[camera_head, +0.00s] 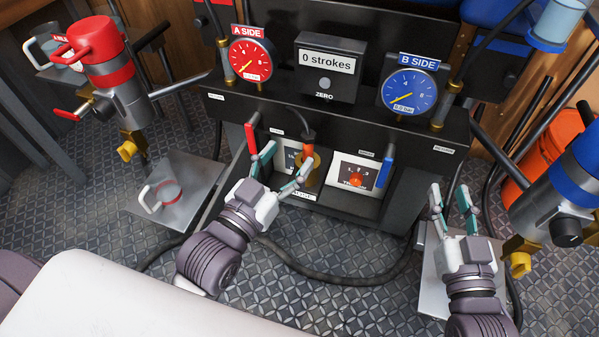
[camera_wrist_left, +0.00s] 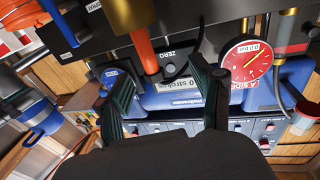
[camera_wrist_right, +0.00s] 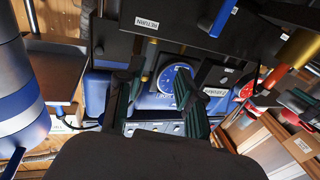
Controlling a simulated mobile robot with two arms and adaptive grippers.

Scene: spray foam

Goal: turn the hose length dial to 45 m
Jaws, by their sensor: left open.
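I cannot make out a dial labelled hose length in any view. In the head view a white panel (camera_head: 371,172) with a red knob (camera_head: 356,180) and a few numerals sits low in the black console; its wording is too small to read. My left gripper (camera_head: 285,165) is open and empty in front of the console's lower bay, partly covering a second white panel (camera_head: 292,155). My right gripper (camera_head: 450,197) is open and empty, low at the right of the console. In the left wrist view a blue machine (camera_wrist_left: 170,98) with a row of small controls shows behind the fingers.
The console (camera_head: 330,105) carries a red A-side gauge (camera_head: 250,60), a strokes counter (camera_head: 326,60) and a blue B-side gauge (camera_head: 408,92). Red (camera_head: 251,135) and blue (camera_head: 384,172) levers hang below. Pumps with red (camera_head: 95,38) and blue (camera_head: 570,170) bands flank it. A dark hose (camera_head: 340,278) crosses the floor.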

